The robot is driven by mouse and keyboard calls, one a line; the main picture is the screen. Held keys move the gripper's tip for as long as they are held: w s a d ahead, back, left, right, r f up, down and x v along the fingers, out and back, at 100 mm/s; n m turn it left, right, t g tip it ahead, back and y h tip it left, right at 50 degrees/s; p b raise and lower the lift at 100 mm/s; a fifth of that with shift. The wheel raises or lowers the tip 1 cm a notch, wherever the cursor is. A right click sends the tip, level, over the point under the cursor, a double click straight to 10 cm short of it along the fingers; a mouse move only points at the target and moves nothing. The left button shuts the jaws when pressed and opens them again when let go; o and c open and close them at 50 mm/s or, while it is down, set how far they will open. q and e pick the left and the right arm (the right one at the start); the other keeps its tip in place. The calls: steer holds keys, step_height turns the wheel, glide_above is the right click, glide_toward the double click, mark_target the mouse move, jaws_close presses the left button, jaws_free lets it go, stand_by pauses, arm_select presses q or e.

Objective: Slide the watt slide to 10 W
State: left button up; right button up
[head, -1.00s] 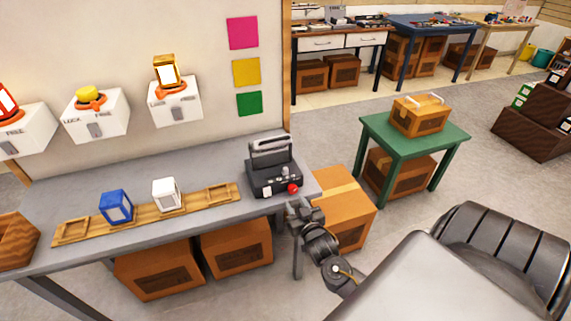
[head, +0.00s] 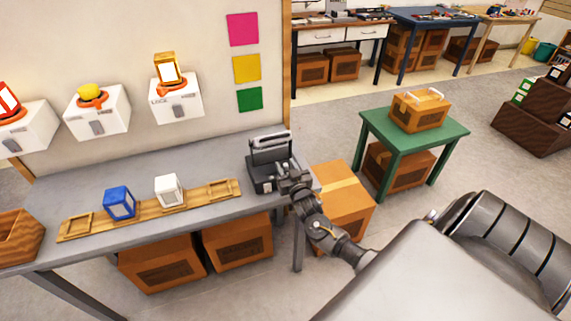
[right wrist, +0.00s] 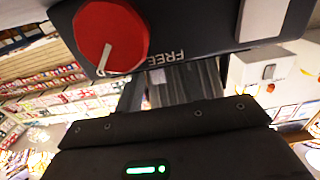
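A dark grey bench device (head: 262,172) with a raised handle stands at the right end of the grey bench. My right gripper (head: 291,179) is in front of its right side and covers part of its front. In the right wrist view the device's dark panel (right wrist: 195,25) fills the top, with a red round knob (right wrist: 110,38) bearing a pale pointer, the word FREE, and a light grey block (right wrist: 263,18). Dark fingers (right wrist: 185,85) reach toward the panel; their gap is unclear. I cannot make out a watt slide or a 10 W mark. My left gripper is out of view.
On the grey bench (head: 100,178), a blue cube (head: 119,204) and a white cube (head: 169,191) sit on a wooden rail (head: 208,197). White wall boxes (head: 97,112) hang above.

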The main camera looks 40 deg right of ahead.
steer(key=shift+w+d, duration=0.15)
steer(key=shift+w, duration=0.35)
jaws_close()
